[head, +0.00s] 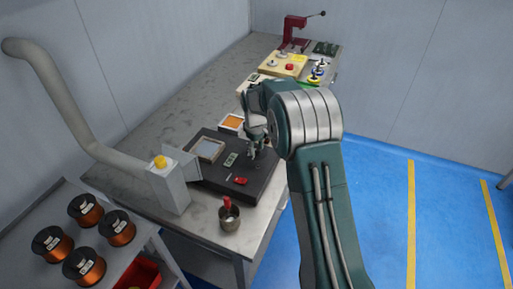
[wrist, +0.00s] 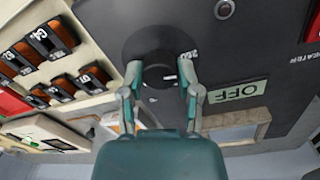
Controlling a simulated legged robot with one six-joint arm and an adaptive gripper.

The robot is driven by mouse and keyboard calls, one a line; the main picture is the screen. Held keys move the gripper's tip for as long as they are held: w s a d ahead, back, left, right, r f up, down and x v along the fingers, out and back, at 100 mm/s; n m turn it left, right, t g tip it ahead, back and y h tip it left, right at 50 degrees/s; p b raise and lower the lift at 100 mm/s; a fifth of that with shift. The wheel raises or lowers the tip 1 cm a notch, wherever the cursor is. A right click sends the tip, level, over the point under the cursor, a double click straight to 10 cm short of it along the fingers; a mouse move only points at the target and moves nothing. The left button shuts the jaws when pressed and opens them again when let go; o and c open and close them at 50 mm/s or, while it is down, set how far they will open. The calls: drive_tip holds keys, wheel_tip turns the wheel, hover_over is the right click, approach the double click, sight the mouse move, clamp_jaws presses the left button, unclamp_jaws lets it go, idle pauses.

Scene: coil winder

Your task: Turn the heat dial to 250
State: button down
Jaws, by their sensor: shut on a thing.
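The heat dial (wrist: 158,50) is a round black disc with a raised knob on the dark panel (wrist: 275,60) in the wrist view. A "250" mark shows at its right edge, beside a finger. My gripper (wrist: 158,76) has one finger on each side of the knob and is shut on it. The dial's pointer is not clear to see. A pale green "OFF" label (wrist: 237,91) lies to the right. In the head view my gripper (head: 256,150) is over the dark unit (head: 258,184) and hides the dial; the "OFF" label (head: 231,159) shows beside it.
A red switch (head: 240,181) sits on the unit's near side. A box with a yellow button (head: 160,162) and a duct stand left.

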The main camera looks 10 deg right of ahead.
drive_tip(key=shift+n, duration=0.7)
drive_tip(key=shift+c, duration=1.5)
unclamp_jaws()
drive_tip(key=shift+w+f, duration=0.1)
wheel_tip(320, 180, up, 12)
drive_tip(key=shift+s+a, duration=0.2)
drive_tip(key=shift+a, duration=0.1)
